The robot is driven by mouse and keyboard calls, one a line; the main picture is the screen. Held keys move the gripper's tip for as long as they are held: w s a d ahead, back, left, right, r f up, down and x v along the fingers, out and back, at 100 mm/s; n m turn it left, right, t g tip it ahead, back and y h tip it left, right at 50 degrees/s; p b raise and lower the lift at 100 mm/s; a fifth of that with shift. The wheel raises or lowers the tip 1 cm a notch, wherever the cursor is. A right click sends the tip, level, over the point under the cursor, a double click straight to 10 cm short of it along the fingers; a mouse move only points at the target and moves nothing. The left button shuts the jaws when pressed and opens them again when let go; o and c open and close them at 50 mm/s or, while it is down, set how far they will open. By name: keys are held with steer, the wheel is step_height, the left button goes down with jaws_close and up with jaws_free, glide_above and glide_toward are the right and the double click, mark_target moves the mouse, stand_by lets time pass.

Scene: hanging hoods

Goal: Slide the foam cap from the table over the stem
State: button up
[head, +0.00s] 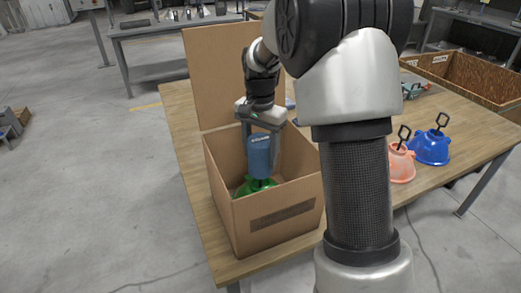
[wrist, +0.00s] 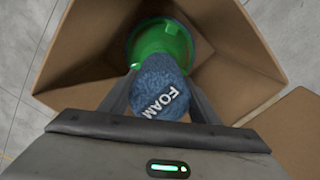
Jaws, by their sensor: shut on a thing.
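The blue foam cap (head: 259,158), marked FOAM, is between the fingers of my gripper (head: 261,140), which is shut on it. In the wrist view the cap (wrist: 160,88) sits upright between both fingers (wrist: 160,98). A green hood (head: 256,186) lies inside the open cardboard box (head: 275,214), right below the cap. In the wrist view the green hood (wrist: 160,42) shows behind and around the cap's far end. The stem is hidden by the cap; I cannot tell whether the cap is around it or above it.
The box stands on a wooden table (head: 185,125) with a tall flap (head: 215,75) raised behind my gripper. Box walls surround the fingers closely. An orange hood (head: 401,165) and a blue hood (head: 431,148) with black handles stand to the right. A wooden bin (head: 470,80) is behind.

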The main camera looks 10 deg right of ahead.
mark_target(260, 139)
steer(key=shift+f+b, duration=0.45)
steer(key=shift+f, duration=0.6)
steer(key=shift+f, duration=0.15)
steer(key=shift+f+b, duration=0.7)
steer(key=shift+f, duration=0.35)
steer(key=o, duration=1.3)
steer(key=shift+r, duration=0.15)
steer(key=shift+r+p, duration=3.65)
steer(key=shift+r, duration=0.75)
